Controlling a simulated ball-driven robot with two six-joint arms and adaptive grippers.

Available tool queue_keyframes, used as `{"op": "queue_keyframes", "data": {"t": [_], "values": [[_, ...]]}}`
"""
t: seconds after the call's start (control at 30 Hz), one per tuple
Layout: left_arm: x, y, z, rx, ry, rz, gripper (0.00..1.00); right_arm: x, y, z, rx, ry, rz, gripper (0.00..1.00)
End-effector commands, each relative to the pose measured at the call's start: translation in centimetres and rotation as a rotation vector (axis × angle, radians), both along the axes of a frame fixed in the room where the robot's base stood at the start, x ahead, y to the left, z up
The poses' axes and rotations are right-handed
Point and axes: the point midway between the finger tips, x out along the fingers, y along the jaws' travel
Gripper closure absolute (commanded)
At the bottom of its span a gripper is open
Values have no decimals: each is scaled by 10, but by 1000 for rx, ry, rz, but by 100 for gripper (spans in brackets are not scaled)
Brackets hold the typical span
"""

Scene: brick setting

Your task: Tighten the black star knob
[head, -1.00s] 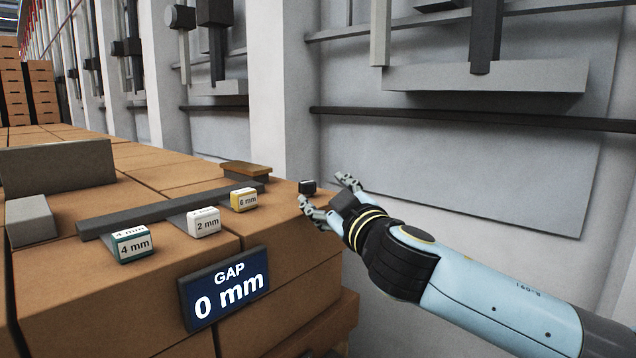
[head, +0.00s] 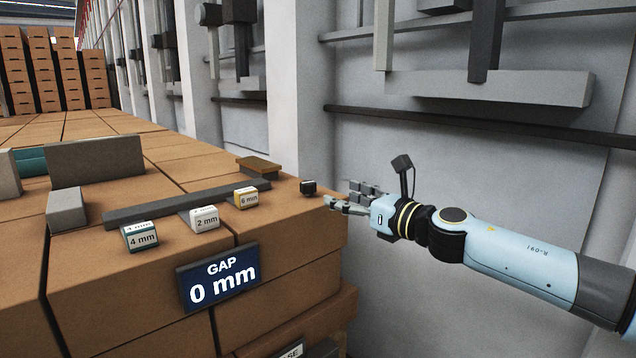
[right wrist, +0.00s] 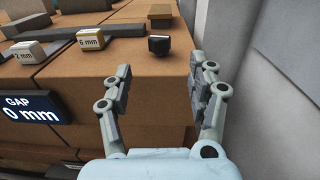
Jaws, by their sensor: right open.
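A small black piece with a paler grey top, which I take for the star knob (head: 308,187), sits on the brick top near its right corner. Its star shape is too small to make out. It also shows in the right wrist view (right wrist: 159,46), beyond and roughly between the fingertips. My right gripper (head: 340,193) is open and empty, just right of the knob and apart from it, with its fingers pointing left. In the right wrist view the two fingers (right wrist: 160,66) stand wide apart. My left gripper is not in view.
Blocks marked 4 mm (head: 141,237), 2 mm (head: 204,218) and 6 mm (head: 246,197) stand along a dark grey bar (head: 185,203). A sign (head: 220,280) on the brick front reads GAP 0 mm. A grey wall (head: 450,160) rises close behind my right arm.

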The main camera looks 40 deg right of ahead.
Motion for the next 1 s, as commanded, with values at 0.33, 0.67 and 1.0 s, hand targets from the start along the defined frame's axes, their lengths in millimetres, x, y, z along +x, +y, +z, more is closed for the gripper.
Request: {"op": "queue_keyframes", "data": {"t": [0.33,0.67,1.0], "values": [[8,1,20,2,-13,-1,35,64,8,3,8,-3,-3,42],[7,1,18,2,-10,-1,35,101,12,1,5,0,-1,42],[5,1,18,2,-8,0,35,102,13,1,6,0,-1,49]]}}
